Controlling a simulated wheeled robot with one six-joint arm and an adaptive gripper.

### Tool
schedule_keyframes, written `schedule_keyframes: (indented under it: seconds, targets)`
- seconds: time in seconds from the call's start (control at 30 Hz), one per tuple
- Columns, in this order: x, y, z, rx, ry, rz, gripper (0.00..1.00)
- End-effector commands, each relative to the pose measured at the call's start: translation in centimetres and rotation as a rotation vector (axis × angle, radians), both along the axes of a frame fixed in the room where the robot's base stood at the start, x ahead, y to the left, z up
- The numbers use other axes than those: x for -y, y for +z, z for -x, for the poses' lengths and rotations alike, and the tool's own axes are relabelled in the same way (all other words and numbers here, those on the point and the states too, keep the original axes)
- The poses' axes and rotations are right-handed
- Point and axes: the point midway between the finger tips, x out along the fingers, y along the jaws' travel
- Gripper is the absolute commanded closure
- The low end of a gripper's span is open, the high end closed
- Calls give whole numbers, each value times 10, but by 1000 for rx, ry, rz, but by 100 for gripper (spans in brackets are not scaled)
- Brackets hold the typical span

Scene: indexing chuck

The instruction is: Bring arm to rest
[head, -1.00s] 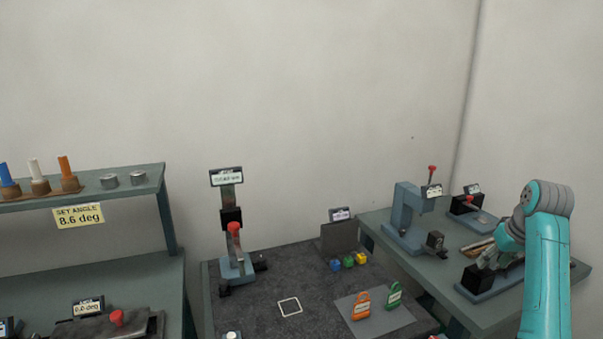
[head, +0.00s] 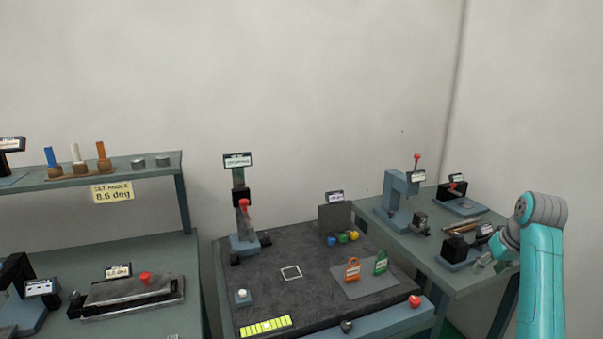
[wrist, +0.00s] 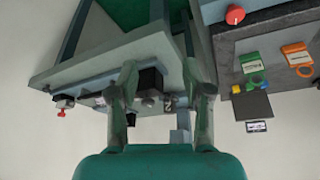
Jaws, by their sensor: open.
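My gripper (head: 483,264) is at the right in the head view, beside the right bench, at the end of my teal arm. In the wrist view its two fingers (wrist: 163,100) are spread apart with nothing between them. The wrist picture is upside down, with the bench and its fixtures beyond the fingers. In the head view I cannot tell the exact gap between the gripper and the bench edge.
The right bench (head: 480,280) carries a blue-grey press (head: 393,203) and small fixtures. The dark middle table (head: 300,300) holds a gauge stand (head: 241,215), orange (head: 352,270) and green tags (head: 381,262). A left bench (head: 150,250) has a shelf (head: 130,168).

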Motion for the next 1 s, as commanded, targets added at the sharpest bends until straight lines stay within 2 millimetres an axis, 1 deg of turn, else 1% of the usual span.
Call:
schedule_keyframes:
  seconds: [0.27,0.37,0.47,0.57,0.7,0.77,0.9,1.0]
  targets:
    - [-13,-42,1,29,-6,5,51]
    - [-20,-63,3,44,-10,7,51]
    - [-30,-88,6,63,-14,10,51]
    - [-44,-122,12,87,-18,14,51]
    - [-67,-174,28,133,-25,23,51]
    - [-77,-195,37,154,-30,26,51]
    - [-101,-238,61,201,-35,35,51]
    - [-118,-266,82,235,-40,40,51]
